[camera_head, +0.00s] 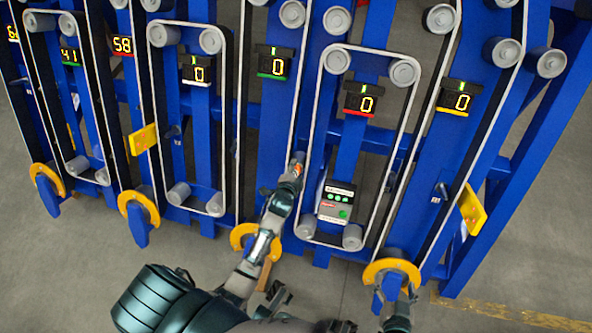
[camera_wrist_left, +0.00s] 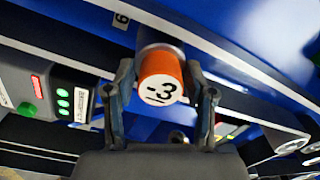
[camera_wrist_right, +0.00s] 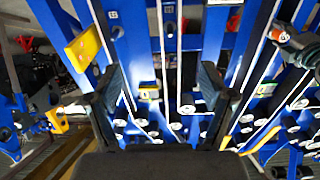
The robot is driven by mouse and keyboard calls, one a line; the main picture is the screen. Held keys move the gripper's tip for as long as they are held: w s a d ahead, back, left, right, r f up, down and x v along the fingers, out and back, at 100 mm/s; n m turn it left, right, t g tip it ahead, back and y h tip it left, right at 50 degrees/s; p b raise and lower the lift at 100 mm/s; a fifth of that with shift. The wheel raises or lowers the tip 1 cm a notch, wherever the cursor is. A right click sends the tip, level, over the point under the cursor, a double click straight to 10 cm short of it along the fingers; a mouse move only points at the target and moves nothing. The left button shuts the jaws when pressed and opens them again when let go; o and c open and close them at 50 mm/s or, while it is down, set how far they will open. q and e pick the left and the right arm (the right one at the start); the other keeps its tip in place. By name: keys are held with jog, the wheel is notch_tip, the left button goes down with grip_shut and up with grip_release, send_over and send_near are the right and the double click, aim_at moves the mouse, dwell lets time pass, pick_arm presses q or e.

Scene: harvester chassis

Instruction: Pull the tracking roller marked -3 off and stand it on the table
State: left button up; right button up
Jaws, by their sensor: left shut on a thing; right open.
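The tracking roller marked -3 shows in the left wrist view (camera_wrist_left: 160,82) as an orange cylinder with a white end face and a grey part behind it. It sits against the blue chassis beside a pale belt. My left gripper (camera_wrist_left: 160,98) has a finger on each side of it and is shut on it. In the head view the left gripper (camera_head: 291,172) is at the middle of the chassis, mostly covering the roller. My right gripper (camera_wrist_right: 160,88) is open and empty, facing the chassis from a distance. It is at the lower right of the head view (camera_head: 400,308).
Blue uprights carry belts on grey rollers, with lit displays (camera_head: 366,98) above. A grey control box with green buttons (camera_head: 337,201) is right of the left gripper. Yellow curved guards (camera_head: 391,270) stick out along the chassis's lower edge. Grey floor is clear in front. I see no table.

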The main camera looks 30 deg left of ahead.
pick_arm(q)
jog(key=shift+s+a+p, duration=0.1)
jog(key=shift+s+p, duration=0.35)
jog(key=shift+s, duration=0.15)
jog(key=shift+s+r+p, duration=0.3)
jog(key=shift+s+p, duration=0.25)
jog(key=shift+p, duration=0.05)
pick_arm(e)
jog(key=shift+s+d+f+g+h+p, duration=0.6)
jog(key=shift+s+d+f+g, duration=0.65)
jog(key=shift+s+g, duration=1.5)
jog(key=shift+s+d+f+g+h+p, duration=0.6)
jog(key=shift+s+d+f+g, duration=0.8)
jog(key=shift+s, duration=2.45)
pick_arm(q)
jog(key=p+v, duration=0.4)
jog(key=v, duration=0.3)
jog(key=shift+d+r, duration=0.3)
jog(key=shift+r, duration=0.3)
pick_arm(e)
notch_tip(320, 180, down, 12)
jog(key=s+g, duration=0.1)
jog(key=shift+a+r+g, duration=0.2)
jog(key=shift+a+g, duration=0.05)
jog(key=shift+g, duration=0.1)
pick_arm(q)
jog(key=shift+s, duration=0.15)
